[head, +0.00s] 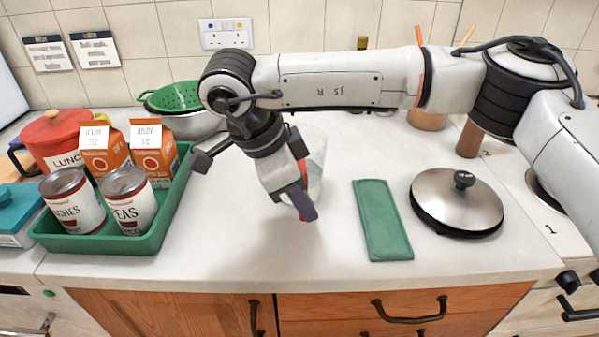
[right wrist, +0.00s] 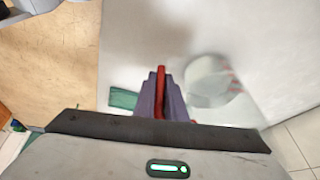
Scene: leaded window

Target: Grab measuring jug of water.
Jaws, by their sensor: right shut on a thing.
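The measuring jug is clear, with a red handle and red markings. In the head view the jug (head: 317,165) is mostly hidden behind my right gripper (head: 303,203). In the right wrist view the jug (right wrist: 205,82) is seen from above as a pale round shape, blurred. Its red handle (right wrist: 160,85) lies between the purple fingers of my right gripper (right wrist: 160,95), which is shut on it. I cannot make out the water level, or whether the jug stands on the counter. My left gripper is not in view.
A green tray (head: 120,243) holding cans and cartons stands to the left on the counter (head: 240,262). A green colander (head: 175,97) is behind it. A folded green cloth (head: 382,220) and a steel lid (head: 456,200) lie to the right. The front-middle counter is clear.

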